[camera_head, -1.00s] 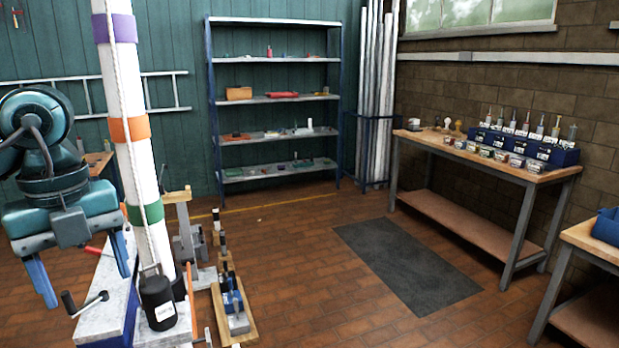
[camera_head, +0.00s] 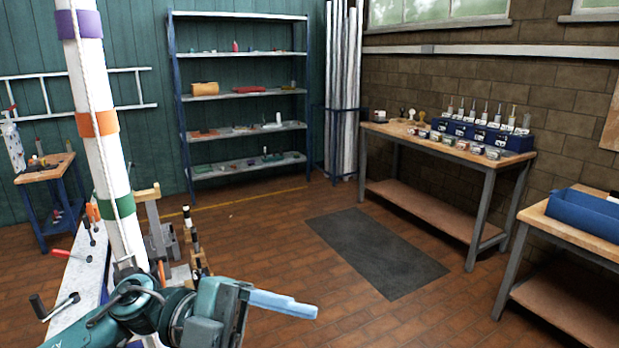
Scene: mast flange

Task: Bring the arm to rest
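My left arm comes in from the lower left, low in front of the mast. Its gripper (camera_head: 290,305) points right over the brick floor, with pale blue fingers seen nearly edge-on. The fingers overlap in this view, so I cannot tell whether they are apart or together; nothing shows held at their tips. The white mast (camera_head: 98,150) stands slightly tilted, with purple, orange and green bands and a rope along it. My arm hides its foot. My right gripper is out of view.
A pale work surface with a crank handle (camera_head: 54,306) lies beside the mast. A wooden rack of tools (camera_head: 194,245) stands just behind my arm. A long workbench (camera_head: 430,140) and a bench with a blue bin (camera_head: 580,212) stand at right. Floor around the dark mat (camera_head: 375,250) is clear.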

